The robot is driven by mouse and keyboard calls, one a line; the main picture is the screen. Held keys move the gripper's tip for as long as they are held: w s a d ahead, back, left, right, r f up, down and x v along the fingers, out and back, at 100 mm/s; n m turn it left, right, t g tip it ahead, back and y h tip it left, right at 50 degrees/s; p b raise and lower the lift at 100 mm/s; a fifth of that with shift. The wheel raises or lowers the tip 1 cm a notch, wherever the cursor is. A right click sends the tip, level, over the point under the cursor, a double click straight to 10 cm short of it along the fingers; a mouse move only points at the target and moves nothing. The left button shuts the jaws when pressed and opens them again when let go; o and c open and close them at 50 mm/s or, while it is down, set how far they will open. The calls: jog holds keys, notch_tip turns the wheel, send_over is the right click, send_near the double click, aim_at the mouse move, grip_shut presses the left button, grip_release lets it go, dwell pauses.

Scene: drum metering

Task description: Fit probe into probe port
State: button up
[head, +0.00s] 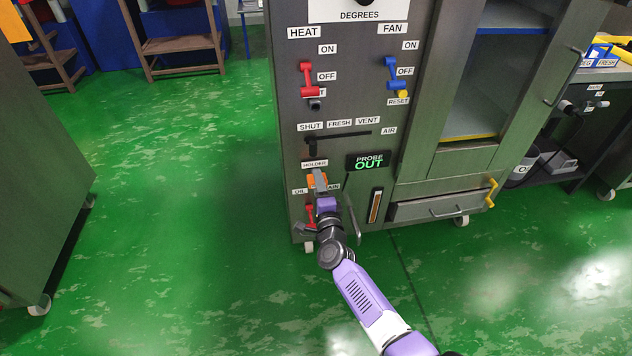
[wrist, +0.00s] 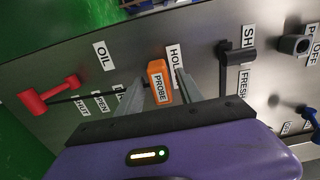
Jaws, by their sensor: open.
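The orange probe (wrist: 160,86), labelled PROBE, sits at the HOLDER label on the grey cabinet front in the wrist view. In the head view the orange probe (head: 311,181) is partly hidden by my gripper. My gripper (head: 319,182) is at the holder, low on the panel. In the wrist view its fingers (wrist: 159,79) are open, one on each side of the probe; I cannot tell whether either touches it. A dark round socket (head: 314,104) under a partly hidden label ending in T, likely the port, is higher on the panel. It shows at the wrist view's right (wrist: 294,45).
A display (head: 368,162) reads PROBE OUT. A black SHUT/FRESH/VENT lever (head: 312,146) lies between holder and socket. A red oil lever (wrist: 48,94), red heat switch (head: 307,78) and blue fan switch (head: 391,76) stick out.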

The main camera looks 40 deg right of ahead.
jog(key=shift+c, duration=0.4)
grip_shut()
jog(key=shift+p+v, duration=0.8)
jog(key=shift+v, duration=1.45)
jog(key=p+v, duration=0.1)
jog(key=v, duration=0.2)
jog(key=shift+s+a, duration=0.25)
jog(key=shift+s, duration=0.05)
jog(key=shift+r, duration=0.1)
notch_tip(320, 180, up, 23)
jog(key=p, duration=2.5)
jog(key=shift+s+a+p, duration=0.25)
jog(key=shift+s+p, duration=0.1)
jog(key=shift+s, duration=0.05)
